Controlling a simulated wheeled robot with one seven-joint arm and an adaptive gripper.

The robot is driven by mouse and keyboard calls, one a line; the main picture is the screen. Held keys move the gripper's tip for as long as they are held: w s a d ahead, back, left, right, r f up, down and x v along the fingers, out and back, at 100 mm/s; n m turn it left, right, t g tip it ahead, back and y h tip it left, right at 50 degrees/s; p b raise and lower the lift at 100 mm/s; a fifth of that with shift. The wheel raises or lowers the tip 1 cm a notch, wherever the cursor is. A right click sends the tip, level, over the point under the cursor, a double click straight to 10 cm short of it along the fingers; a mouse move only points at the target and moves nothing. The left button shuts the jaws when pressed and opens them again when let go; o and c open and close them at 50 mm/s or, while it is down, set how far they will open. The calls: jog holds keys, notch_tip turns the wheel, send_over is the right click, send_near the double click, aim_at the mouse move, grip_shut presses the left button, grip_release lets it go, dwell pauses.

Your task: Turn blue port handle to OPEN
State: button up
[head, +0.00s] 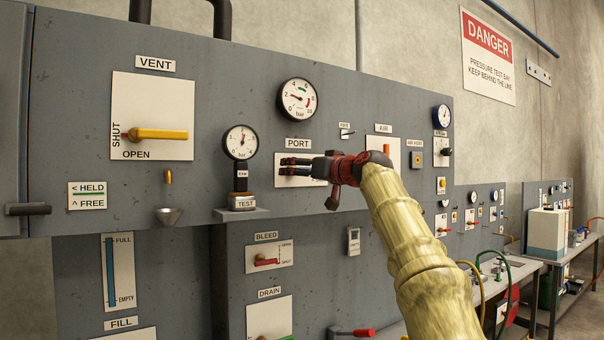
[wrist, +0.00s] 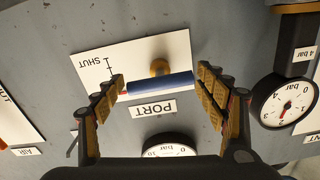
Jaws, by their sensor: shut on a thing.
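The blue port handle (wrist: 160,83) is a short bar beside a brass hub (wrist: 160,68) on a white plate (wrist: 115,62). In the wrist view it lies nearly parallel to the PORT label (wrist: 154,109). SHUT and a few tick marks show at the plate's left there; no OPEN mark is visible. My gripper (wrist: 162,79) is shut on the handle, a fingertip at each end. In the head view, my gripper (head: 283,168) is in front of the port plate (head: 290,182), below the PORT label (head: 298,143), and hides the handle.
A TEST gauge (head: 240,142) on a small shelf (head: 242,214) stands close left of my gripper. A larger gauge (head: 298,98) is above. The yellow VENT handle (head: 158,134) is farther left, and an orange AIR handle (head: 386,150) is just right of my wrist.

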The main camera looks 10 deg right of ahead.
jog(key=shift+f, duration=0.2)
jog(key=o, duration=1.1)
jog(key=shift+r, duration=0.15)
jog(key=shift+s, duration=0.1)
jog(key=shift+v, duration=5.9)
